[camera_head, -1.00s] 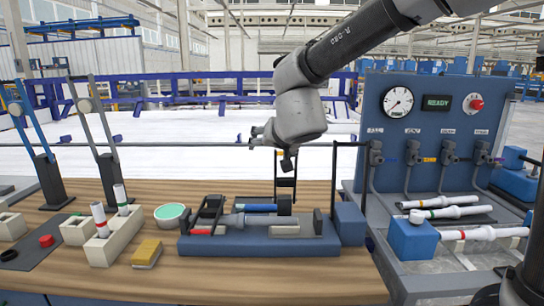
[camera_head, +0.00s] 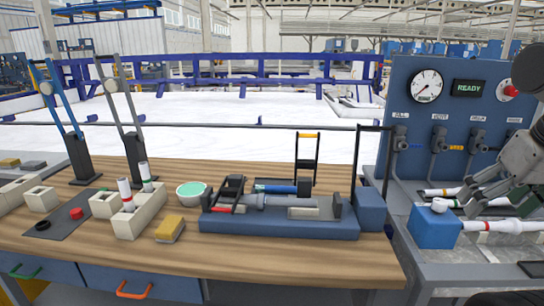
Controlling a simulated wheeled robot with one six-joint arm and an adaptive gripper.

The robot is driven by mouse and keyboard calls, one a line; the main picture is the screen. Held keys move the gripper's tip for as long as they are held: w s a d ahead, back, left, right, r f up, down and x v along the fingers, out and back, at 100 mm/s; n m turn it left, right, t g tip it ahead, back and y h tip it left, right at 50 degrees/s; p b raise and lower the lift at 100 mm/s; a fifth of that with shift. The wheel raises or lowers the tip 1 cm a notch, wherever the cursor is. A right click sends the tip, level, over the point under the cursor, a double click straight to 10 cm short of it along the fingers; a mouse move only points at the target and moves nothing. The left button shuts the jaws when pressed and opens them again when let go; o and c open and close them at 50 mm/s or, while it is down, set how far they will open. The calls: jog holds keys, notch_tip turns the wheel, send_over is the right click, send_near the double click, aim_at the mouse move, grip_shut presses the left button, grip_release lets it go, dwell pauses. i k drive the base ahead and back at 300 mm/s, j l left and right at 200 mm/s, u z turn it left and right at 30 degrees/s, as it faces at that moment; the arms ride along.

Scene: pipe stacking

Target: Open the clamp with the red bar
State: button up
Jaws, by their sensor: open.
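The fixture (camera_head: 285,228), a blue-grey base, stands on the wooden workbench. At its left end is a black clamp frame, folded down, with a red bar (camera_head: 222,210) low at its front. A grey pipe piece (camera_head: 270,200) lies along the fixture, beside this clamp. A second black clamp frame with a yellow-orange bar (camera_head: 307,135) stands upright behind it. My gripper (camera_head: 474,196) is at the right edge, over the side bench and well away from the red bar. It is open; part of my arm is cut off by the frame.
A panel (camera_head: 455,110) with a gauge and a READY display stands at right. Below it are white pipes and a blue block (camera_head: 434,228). A green bowl (camera_head: 191,191), yellow sponge (camera_head: 170,229) and pipe holder (camera_head: 138,215) stand left of the fixture. Tall levers rise behind.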

aim_at(231, 192)
jog(key=l+u, duration=0.1)
jog(key=u, duration=0.35)
jog(key=l+u, duration=0.1)
jog(key=u, duration=0.35)
jog(key=l+u, duration=0.25)
jog(key=i+j, duration=0.05)
jog(key=j, duration=0.05)
